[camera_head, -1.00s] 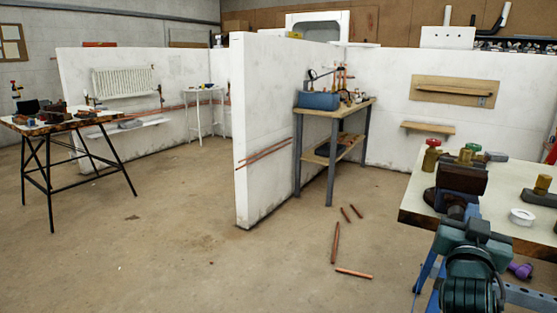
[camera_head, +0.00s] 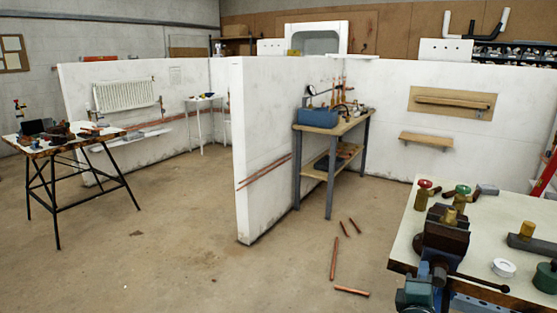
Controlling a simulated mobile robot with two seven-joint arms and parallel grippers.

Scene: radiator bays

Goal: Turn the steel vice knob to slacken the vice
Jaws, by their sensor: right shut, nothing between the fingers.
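The vice (camera_head: 446,238) is a dark, blocky tool at the near left edge of the pale-topped bench at right. Its dark bar handle (camera_head: 482,283) slants down to the right and ends in a small dark knob (camera_head: 503,289). My right gripper (camera_head: 438,272) shows at the bottom edge, just below the vice, with its teal body at the lower left. It is shut and empty. Its fingertips are small and dark against the vice, so I cannot tell whether they touch it. My left gripper is out of view.
Copper pipes (camera_head: 334,258) lie on the floor. A workbench (camera_head: 335,130) stands by the partition. Left floor is open.

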